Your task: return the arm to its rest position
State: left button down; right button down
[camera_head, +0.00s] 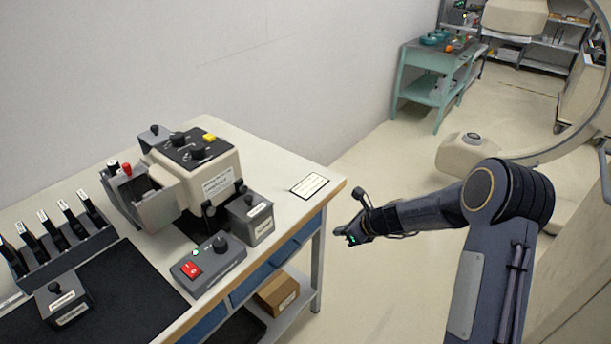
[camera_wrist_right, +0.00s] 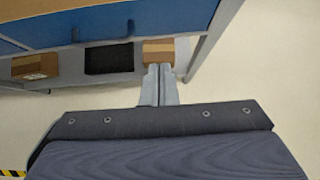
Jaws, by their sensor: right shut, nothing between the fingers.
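My right arm (camera_head: 430,210) reaches in from the right in the head view. Its right gripper (camera_head: 345,234) is off the right end of the workbench (camera_head: 338,186), over open floor, and touches nothing there. In the right wrist view the two fingers of this gripper (camera_wrist_right: 160,72) lie together, shut and empty. Behind their tips a cardboard box (camera_wrist_right: 158,50) shows on the bench's lower shelf. My left gripper is not in view.
On the bench stand a beige machine (camera_head: 215,185), a control box with a red switch (camera_head: 208,265), a rack of several dark tools (camera_head: 65,240) and a black mat (camera_head: 120,300). A green table (camera_head: 440,65) stands at the back. Floor right of the bench is clear.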

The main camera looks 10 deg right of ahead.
jog(key=s+a+r+n, duration=0.2)
jog(key=s+r+n, duration=1.2)
jog(key=s+r, duration=0.35)
jog(key=s+n+g+h, duration=0.1)
jog(key=s+n+h, duration=0.1)
jog(key=s+n, duration=1)
jog(key=s, duration=0.6)
jog(key=shift+s+d+f, duration=0.15)
jog(key=shift+s+d, duration=0.05)
jog(key=shift+s, duration=0.2)
